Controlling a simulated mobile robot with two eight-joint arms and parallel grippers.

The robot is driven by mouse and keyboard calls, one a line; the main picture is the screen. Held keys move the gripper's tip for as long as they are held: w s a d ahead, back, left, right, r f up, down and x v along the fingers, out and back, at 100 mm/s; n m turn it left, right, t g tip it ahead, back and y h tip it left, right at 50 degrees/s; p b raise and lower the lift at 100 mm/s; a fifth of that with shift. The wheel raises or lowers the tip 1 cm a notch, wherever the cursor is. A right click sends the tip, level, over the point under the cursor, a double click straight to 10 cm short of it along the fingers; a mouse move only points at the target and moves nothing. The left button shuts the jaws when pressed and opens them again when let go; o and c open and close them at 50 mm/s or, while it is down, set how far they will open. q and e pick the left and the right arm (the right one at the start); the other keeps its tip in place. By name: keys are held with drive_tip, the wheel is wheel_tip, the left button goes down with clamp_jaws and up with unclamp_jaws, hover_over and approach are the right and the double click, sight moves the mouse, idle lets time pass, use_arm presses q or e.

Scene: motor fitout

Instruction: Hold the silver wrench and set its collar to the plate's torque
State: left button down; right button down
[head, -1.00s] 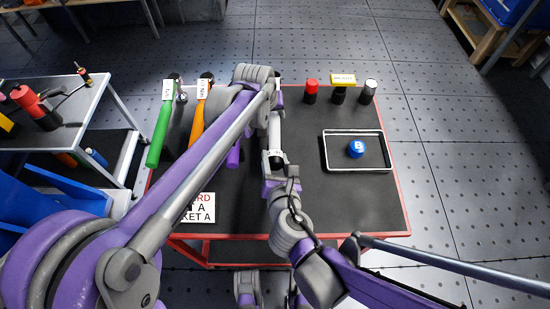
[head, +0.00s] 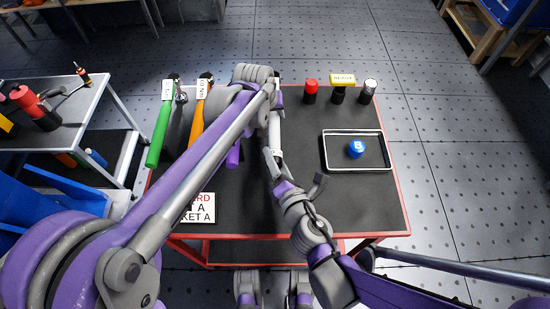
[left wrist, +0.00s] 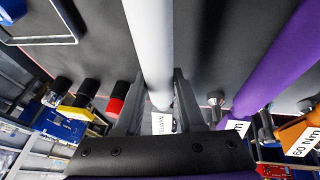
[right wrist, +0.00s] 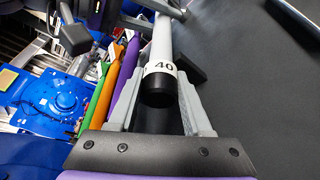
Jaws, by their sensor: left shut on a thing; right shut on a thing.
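The silver wrench (head: 276,135) lies lengthwise over the black cart top, partly hidden by my arms in the head view. My left gripper (left wrist: 160,85) is shut on its shaft (left wrist: 150,35). My right gripper (right wrist: 160,95) is shut around its handle end, at the collar (right wrist: 160,68). The white collar band shows "40" above a black end cap (right wrist: 157,96). A white tag (left wrist: 163,123) by the wrench's far end is too small to read. A white plate (head: 195,208) at the cart's front left is partly covered by my left arm; only "RD", "A" and "KET A" show.
A green wrench (head: 160,135), an orange wrench (head: 198,118) and a purple wrench (left wrist: 275,60) lie to the left; the orange one's tag reads "60 Nm" in the left wrist view. Red, yellow-topped and silver-topped sockets stand at the back. A tray (head: 326,152) holds a blue "B" piece (head: 356,148).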

drive_tip(key=shift+m, duration=0.3)
idle(0.4)
drive_tip(key=shift+c, duration=1.7)
unclamp_jaws()
drive_tip(key=shift+y, duration=0.3)
drive_tip(key=v, duration=0.7)
drive_tip(key=shift+s, duration=0.25)
